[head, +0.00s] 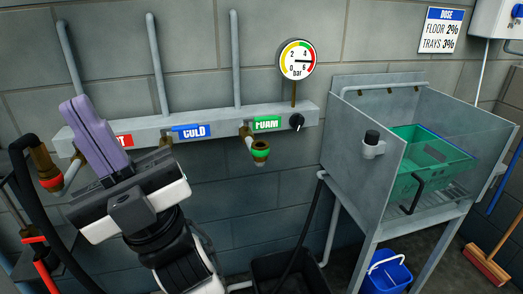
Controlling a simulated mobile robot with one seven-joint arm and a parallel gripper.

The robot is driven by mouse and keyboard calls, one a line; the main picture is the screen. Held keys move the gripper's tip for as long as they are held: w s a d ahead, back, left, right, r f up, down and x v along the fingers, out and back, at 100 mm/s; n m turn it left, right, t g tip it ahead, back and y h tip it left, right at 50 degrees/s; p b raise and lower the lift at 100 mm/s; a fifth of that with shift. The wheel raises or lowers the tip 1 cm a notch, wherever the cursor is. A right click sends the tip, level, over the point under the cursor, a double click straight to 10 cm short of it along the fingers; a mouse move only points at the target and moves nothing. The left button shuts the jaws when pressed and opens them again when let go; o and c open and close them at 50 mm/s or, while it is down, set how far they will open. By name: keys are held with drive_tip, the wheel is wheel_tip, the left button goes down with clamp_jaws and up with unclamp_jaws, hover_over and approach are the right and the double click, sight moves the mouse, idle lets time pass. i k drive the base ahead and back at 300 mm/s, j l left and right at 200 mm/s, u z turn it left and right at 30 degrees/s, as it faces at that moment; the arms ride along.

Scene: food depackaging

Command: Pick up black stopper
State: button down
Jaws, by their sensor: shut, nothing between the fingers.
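A small black stopper (372,136) sits upright in a grey holder (373,150) on the left outer wall of the metal sink (365,110). Only its upper part shows above the holder. My gripper (77,107) is at the left, in front of the pipe manifold, well apart from the stopper. Its purple fingers point up and are shut with nothing between them.
The grey manifold (215,125) has a green-rimmed foam outlet (260,150), a black knob (297,121) and a pressure gauge (297,59). A green crate (415,145) sits in the sink. A blue bucket (386,275) and broom (487,263) stand on the floor.

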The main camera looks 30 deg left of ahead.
sight(372, 137)
drive_tip(key=i+z, duration=0.2)
drive_tip(key=i, duration=0.65)
